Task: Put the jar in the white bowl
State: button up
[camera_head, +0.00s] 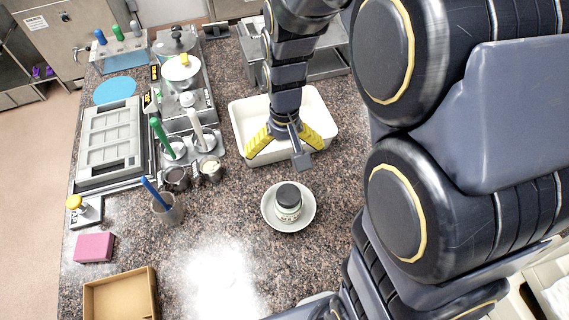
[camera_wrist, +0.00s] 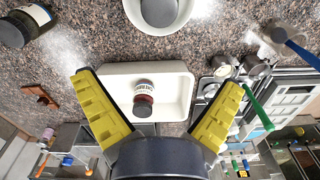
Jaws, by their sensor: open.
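A jar (camera_head: 288,207) with a dark lid and pale label stands upright in the white bowl (camera_head: 268,216), in front of the white tray. In the wrist view the bowl (camera_wrist: 185,16) is cut off at the top edge, with a greyish round shape inside. My gripper (camera_head: 286,147) is over the white tray, apart from the bowl, its yellow fingers spread and empty. My gripper and the tray hide that jar in the head view.
The white tray (camera_head: 240,118) is under my gripper. A dark jar (camera_wrist: 25,25) shows at the wrist view's upper left. Left of the bowl are a cup (camera_head: 168,213) with a blue tool, metal pitchers (camera_head: 176,178), a pink block (camera_head: 94,247) and a cardboard box (camera_head: 120,279). Counter around the bowl is clear.

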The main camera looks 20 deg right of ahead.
jog(key=s+r, duration=0.3)
jog(key=s, duration=0.3)
jog(key=s+r+n+g, duration=0.1)
jog(key=s+r, duration=0.2)
jog(key=s, duration=0.4)
jog(key=s+a+r, duration=0.1)
jog(key=s+r, duration=0.2)
jog(key=s, duration=0.3)
jog(key=shift+s+r+n+g, duration=0.2)
jog(key=shift+r+n+g, duration=0.2)
jog(key=shift+o, duration=0.4)
jog(key=shift+a, duration=0.1)
